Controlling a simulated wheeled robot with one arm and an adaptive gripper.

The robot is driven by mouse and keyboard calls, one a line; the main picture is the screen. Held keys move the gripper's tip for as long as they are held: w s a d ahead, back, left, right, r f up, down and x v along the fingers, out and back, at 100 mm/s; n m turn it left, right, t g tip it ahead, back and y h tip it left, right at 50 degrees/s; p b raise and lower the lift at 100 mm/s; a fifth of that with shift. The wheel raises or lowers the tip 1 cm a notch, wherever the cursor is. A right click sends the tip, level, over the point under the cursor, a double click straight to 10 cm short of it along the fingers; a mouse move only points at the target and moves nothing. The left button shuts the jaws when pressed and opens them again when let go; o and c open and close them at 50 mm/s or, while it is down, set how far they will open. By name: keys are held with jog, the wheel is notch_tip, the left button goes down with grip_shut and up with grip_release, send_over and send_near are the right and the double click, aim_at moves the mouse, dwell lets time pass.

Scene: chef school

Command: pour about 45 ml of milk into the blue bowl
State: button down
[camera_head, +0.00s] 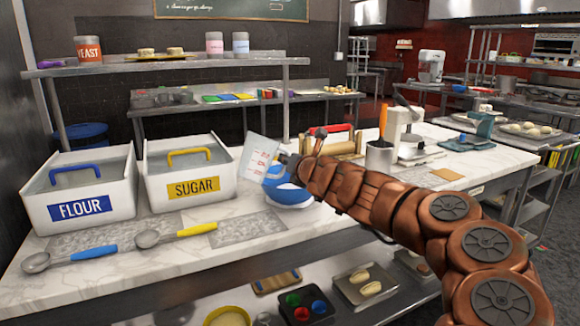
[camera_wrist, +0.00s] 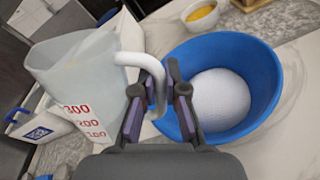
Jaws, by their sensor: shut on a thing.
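My gripper (camera_wrist: 162,74) is shut on the white handle of a translucent measuring jug (camera_wrist: 72,68) with red marks. The jug also shows in the head view (camera_head: 257,158), held tilted above the counter, beside and partly in front of the blue bowl (camera_head: 291,196). In the wrist view the blue bowl (camera_wrist: 262,62) is to the right of the jug, with a rounded white content (camera_wrist: 220,98) inside. I cannot tell how much milk the jug holds. No stream shows. In the head view, the jug and my arm hide part of the bowl.
A flour bin (camera_head: 82,208) and a sugar bin (camera_head: 187,190) stand left of the bowl. A blue-handled scoop (camera_head: 72,257) and a yellow-handled scoop (camera_head: 175,234) lie in front. The front counter is mostly clear.

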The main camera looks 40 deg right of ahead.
jog(key=shift+s+d+m+p, duration=0.1)
jog(key=shift+d+m+p, duration=0.45)
jog(key=shift+p, duration=0.4)
jog(key=shift+m+p, duration=0.25)
jog(key=shift+p, duration=0.3)
jog(key=p, duration=0.1)
jog(key=m+y+p, duration=0.1)
jog(key=shift+a+f+m+g+p, duration=0.1)
jog(key=shift+a+m+g+p, duration=0.1)
jog(key=shift+m+g+p, duration=0.15)
jog(key=shift+a+m+y+p, duration=0.3)
jog(key=shift+m+y+p, duration=0.1)
jog(key=shift+p, duration=0.35)
jog(key=shift+a+f+m, duration=0.15)
jog(key=shift+f+m, duration=0.2)
jog(key=shift+f, duration=0.1)
jog(key=shift+a+f+m+y, duration=0.15)
jog(key=shift+f+m+y, duration=0.15)
jog(key=shift+f+y, duration=0.1)
jog(key=shift+a+f+m+p, duration=0.25)
jog(key=shift+f+m+p, duration=0.25)
jog(key=shift+p, duration=0.05)
jog(key=shift+d+y+p, duration=0.15)
jog(key=shift+y+p, duration=0.25)
jog(key=shift+p, duration=0.3)
jog(key=shift+d+f+m+p, duration=0.1)
jog(key=shift+f+m+p, duration=0.1)
jog(key=shift+m+p, duration=0.15)
